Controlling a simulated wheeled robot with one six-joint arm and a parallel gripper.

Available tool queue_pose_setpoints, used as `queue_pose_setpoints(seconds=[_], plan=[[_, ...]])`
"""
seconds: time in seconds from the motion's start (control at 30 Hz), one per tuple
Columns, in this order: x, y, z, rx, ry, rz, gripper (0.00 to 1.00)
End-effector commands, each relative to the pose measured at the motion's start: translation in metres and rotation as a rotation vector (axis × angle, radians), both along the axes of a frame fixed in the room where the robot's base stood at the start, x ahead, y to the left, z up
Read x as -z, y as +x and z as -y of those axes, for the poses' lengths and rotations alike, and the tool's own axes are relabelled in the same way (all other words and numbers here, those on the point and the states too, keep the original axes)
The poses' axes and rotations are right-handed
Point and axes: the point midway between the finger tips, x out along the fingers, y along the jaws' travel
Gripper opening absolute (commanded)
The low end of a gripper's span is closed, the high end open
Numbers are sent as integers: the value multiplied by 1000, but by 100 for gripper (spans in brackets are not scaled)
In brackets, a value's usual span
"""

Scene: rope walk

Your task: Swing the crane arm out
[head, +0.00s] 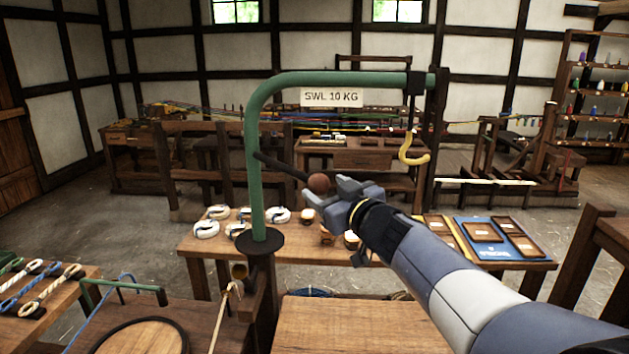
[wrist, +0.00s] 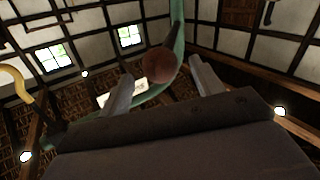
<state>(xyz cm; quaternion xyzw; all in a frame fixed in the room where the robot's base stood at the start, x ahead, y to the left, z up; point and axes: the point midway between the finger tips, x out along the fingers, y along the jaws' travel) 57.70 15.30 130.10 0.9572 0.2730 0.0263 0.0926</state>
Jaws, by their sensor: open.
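The crane arm (head: 350,77) is a green bent tube with a plate reading "SWL 10 KG" (head: 331,97). It rises from a dark post at the lower middle and reaches right, with a yellow hook (head: 413,152) hanging near its end. A dark handle bar with a brown ball knob (head: 318,183) sticks out from the upright. My gripper (head: 325,192) is open at the knob. In the wrist view the knob (wrist: 159,65) shows between and beyond the fingertips of my gripper (wrist: 162,80), nearer the left finger. I cannot tell if a finger touches it.
A wooden bench (head: 350,325) stands in front. Another table with rope loops (head: 40,300) is at the left. A dark wooden frame (head: 600,250) is at the right.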

Motion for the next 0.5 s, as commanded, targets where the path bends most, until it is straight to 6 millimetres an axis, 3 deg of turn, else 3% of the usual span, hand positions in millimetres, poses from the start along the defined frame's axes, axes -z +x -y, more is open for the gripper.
queue_pose_setpoints(seconds=[0.23, 0.5], plan=[[0, 34, -22, -2, 1, -1, 62], [0, 50, -31, 0, -1, -1, 62]])
